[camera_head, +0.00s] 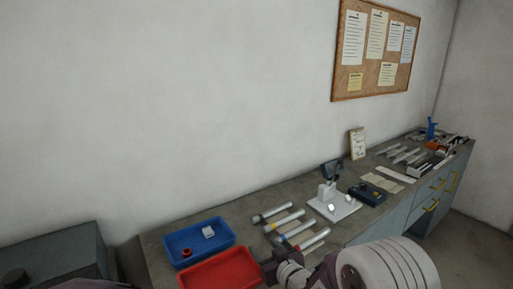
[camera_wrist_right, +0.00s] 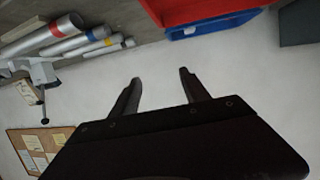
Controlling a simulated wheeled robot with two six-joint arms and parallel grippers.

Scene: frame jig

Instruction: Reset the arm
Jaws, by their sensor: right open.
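My right arm (camera_head: 385,268) comes in at the bottom of the head view, in front of the bench. Its dark gripper (camera_head: 268,268) is beside the red tray (camera_head: 218,272) in that view. In the right wrist view the two fingers of my right gripper (camera_wrist_right: 160,78) stand apart with nothing between them. The wall shows behind them, and the bench is along the top of that picture. My left gripper is not in view.
A blue tray (camera_head: 170,246) holds a white block (camera_head: 208,232) and a red ring (camera_head: 187,252). Several banded tubes (camera_head: 289,222) lie right of the trays. A white-based jig (camera_head: 345,209) and a dark box (camera_head: 367,194) stand farther right. Open wall is behind.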

